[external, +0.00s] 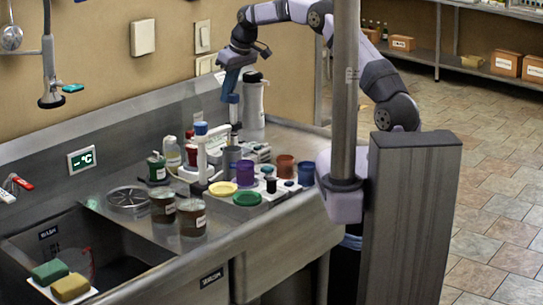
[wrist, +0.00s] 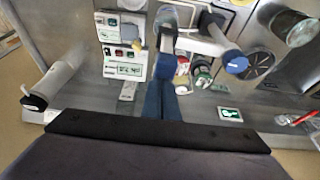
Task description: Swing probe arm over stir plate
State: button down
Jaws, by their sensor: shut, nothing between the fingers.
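My gripper (external: 233,118) points down over the back of the steel counter, its blue fingers together and empty. In the wrist view the fingers (wrist: 163,100) are side by side at the centre. A white probe stand with a blue cap (external: 201,128) stands left of the gripper in the external view. Its pale probe arm (wrist: 195,44) reaches left from the blue cap (wrist: 236,65) in the wrist view, just beyond my fingertips. Contact between them cannot be told. White instrument panels (wrist: 122,60) lie left of the fingers; which one is the stir plate is unclear.
A white bottle (external: 252,100) stands close behind my gripper. Coloured cups, including a purple one (external: 246,173), and yellow and green lids crowd the counter. Jars (external: 192,218) stand near the sink (external: 85,245). Small bottles (external: 171,152) stand left of the probe stand.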

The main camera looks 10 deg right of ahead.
aim_at(238, 102)
jog(key=shift+s+d+b, duration=0.4)
jog(key=shift+d, duration=0.25)
jog(key=shift+s+d+f+b, duration=0.15)
jog(key=shift+s+d+b, duration=0.4)
jog(key=shift+b, duration=0.45)
jog(key=shift+s+d+b, duration=0.55)
jog(key=shift+s+b, duration=0.05)
jog(key=shift+s, duration=0.15)
jog(key=shift+s+d+b, duration=0.35)
jog(key=shift+s+b, duration=0.3)
jog(key=shift+s, duration=0.05)
jog(key=shift+s+d+b, duration=0.35)
jog(key=shift+s+b, duration=0.25)
jog(key=shift+s, duration=0.1)
